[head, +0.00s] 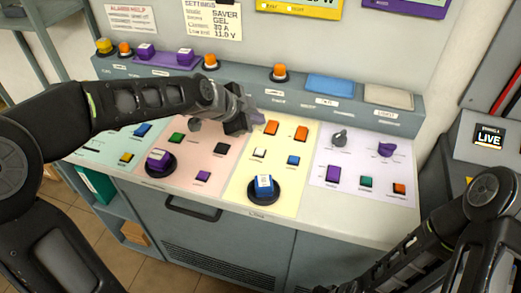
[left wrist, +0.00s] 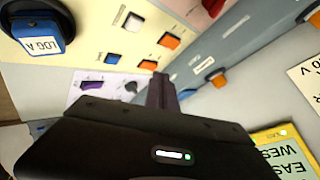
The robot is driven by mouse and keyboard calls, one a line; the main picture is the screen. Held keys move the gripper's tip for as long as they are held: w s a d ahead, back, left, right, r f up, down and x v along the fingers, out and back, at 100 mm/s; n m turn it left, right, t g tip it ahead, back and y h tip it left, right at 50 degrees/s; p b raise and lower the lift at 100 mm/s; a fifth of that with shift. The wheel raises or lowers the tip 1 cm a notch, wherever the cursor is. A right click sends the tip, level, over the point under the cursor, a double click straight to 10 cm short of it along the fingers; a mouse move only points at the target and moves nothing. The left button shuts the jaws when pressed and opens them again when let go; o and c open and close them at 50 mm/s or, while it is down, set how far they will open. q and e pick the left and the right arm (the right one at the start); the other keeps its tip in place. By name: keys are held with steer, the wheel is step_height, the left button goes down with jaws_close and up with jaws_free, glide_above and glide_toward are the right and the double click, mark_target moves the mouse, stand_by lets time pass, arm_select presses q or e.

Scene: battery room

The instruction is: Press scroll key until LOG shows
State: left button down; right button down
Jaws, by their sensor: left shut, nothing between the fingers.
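My left gripper (head: 246,120) is shut and empty. It hovers over the back of the sloped console, just left of the two orange keys (head: 271,128) on the yellow panel. In the left wrist view its closed fingers (left wrist: 162,90) are seen near an orange key (left wrist: 148,65); contact cannot be told. A blue block on a black round base (head: 264,187) stands at the yellow panel's front; in the left wrist view its label (left wrist: 38,42) reads LOG A. A white key (head: 259,153) and a blue key (head: 293,160) lie between. Which key is scroll is too small to read.
The console carries a pink panel (head: 190,150) and a lavender panel (head: 360,165) with knobs and keys. A raised ledge with lamps (head: 279,73) runs behind. A yellow-framed wall screen (head: 300,6) is cut off above. A LIVE display (head: 489,137) is at right.

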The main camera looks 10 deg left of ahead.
arm_select(q)
steer(key=b, duration=0.5)
glide_above(257, 153)
step_height(257, 153, down, 7)
steer(key=shift+f, duration=0.15)
steer(key=shift+f+b, duration=0.6)
steer(key=shift+b, duration=0.15)
stand_by(1.1)
steer(key=shift+f+b, duration=0.45)
steer(key=shift+b, duration=0.35)
steer(key=shift+f+b, duration=0.45)
steer(key=shift+b, duration=0.25)
stand_by(0.6)
stand_by(0.3)
steer(key=shift+r+p, duration=0.35)
steer(key=shift+r, duration=0.55)
